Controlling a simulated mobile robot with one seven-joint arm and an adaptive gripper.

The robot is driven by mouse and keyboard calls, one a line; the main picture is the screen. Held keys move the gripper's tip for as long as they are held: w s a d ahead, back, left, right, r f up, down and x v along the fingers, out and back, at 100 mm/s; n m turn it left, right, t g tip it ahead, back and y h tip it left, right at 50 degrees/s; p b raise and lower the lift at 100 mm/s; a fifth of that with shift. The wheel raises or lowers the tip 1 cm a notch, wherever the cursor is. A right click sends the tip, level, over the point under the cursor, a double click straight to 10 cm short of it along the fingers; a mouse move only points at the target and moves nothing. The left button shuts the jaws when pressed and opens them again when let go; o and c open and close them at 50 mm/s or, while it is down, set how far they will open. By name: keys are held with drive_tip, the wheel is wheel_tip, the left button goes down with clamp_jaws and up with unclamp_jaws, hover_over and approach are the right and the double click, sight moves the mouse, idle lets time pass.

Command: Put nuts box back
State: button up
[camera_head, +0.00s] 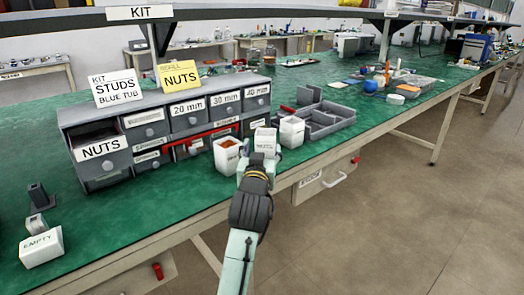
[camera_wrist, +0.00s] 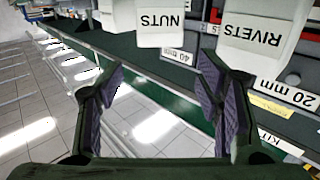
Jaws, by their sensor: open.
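The white nuts box (camera_head: 265,142) stands near the front edge of the green bench, just beyond my gripper (camera_head: 257,165). In the wrist view, the nuts box (camera_wrist: 164,26) shows its NUTS label upside down, above and between the fingers. My gripper (camera_wrist: 162,85) is open and empty, with both fingers apart from the box. The grey cabinet has a drawer labelled NUTS (camera_head: 101,150) at its left end, which looks pulled out with a dark inside. The box's contents are not visible.
A white rivets box (camera_wrist: 262,38) with orange contents (camera_head: 227,155) stands left of the nuts box. Another white box (camera_head: 291,132) is at its right. A grey divided tray (camera_head: 325,122) lies behind. A box labelled EMPTY (camera_head: 41,247) is at front left. Bench between is mostly clear.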

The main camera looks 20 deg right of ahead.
drive_tip(key=shift+s+a, duration=0.1)
drive_tip(key=shift+s, duration=0.2)
